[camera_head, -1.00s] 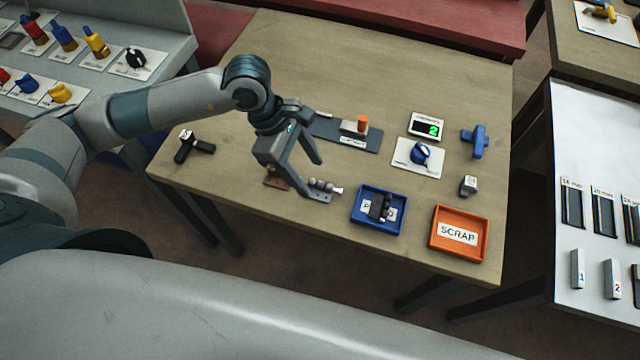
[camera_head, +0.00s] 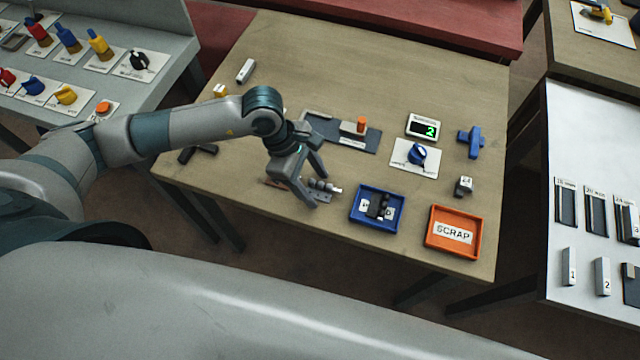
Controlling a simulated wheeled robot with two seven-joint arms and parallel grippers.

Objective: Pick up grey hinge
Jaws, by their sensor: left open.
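The grey hinge (camera_head: 325,187) lies on the wooden table near its front edge, left of the blue tray. Its knuckles and part of a plate show; the rest is behind my gripper. My left gripper (camera_head: 320,190) is open, pointing down over the hinge, one finger on the near side and one on the far side in the picture. I cannot tell whether the fingers touch it. A brown piece (camera_head: 274,183) shows just left of the gripper. My right gripper is not in view.
The blue tray (camera_head: 357,218) holds dark parts. Right of it is the orange scrap tray (camera_head: 431,246). Behind stand a dark plate with an orange peg (camera_head: 361,125), a blue knob on a white card (camera_head: 417,154), a display (camera_head: 423,127) and a blue part (camera_head: 471,141). A dark part (camera_head: 198,152) lies left.

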